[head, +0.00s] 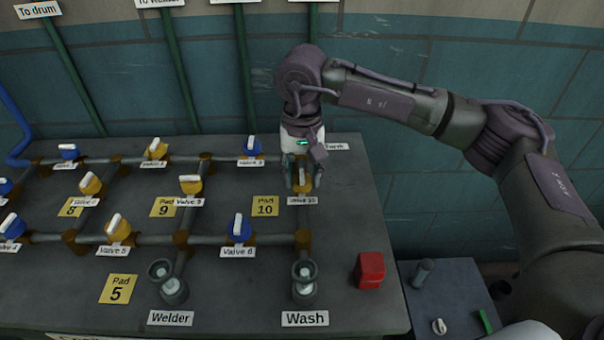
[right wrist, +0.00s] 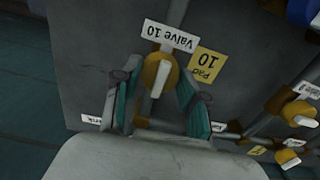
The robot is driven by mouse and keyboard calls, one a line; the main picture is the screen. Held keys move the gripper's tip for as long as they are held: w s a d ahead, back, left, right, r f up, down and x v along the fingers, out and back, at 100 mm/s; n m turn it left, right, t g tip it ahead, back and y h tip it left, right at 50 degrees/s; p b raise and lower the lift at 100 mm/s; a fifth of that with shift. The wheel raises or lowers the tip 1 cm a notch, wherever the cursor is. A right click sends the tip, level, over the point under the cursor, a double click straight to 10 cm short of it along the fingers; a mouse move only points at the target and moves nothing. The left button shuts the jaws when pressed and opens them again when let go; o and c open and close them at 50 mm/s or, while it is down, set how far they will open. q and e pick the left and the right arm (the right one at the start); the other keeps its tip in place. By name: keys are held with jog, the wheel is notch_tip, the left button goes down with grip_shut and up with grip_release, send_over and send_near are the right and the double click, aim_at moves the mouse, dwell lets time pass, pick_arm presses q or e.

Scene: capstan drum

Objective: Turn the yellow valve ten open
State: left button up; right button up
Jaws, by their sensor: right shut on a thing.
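The yellow valve 10 (right wrist: 160,74) has a white lever handle and a label reading Valve 10 (right wrist: 171,37). In the right wrist view the valve stands between the two teal-padded fingers of my right gripper (right wrist: 158,98). In the head view the right gripper (head: 303,180) comes down over valve 10 (head: 301,189) and hides much of it. The gripper is shut on the valve's handle. The exact contact of the pads on the handle is hard to see. My left gripper is in neither view.
The grey panel (head: 345,240) carries several yellow and blue valves on pipes, such as blue valve 6 (head: 239,228). The yellow Pad 10 plate (head: 265,206) lies left of valve 10. A red block (head: 369,269) sits near the right edge. A side table (head: 455,290) stands beyond it.

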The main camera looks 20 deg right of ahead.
aim_at(302, 175)
jog(key=o, duration=1.1)
jog(key=shift+o, duration=0.2)
notch_tip(302, 175, up, 12)
jog(key=shift+s, duration=0.1)
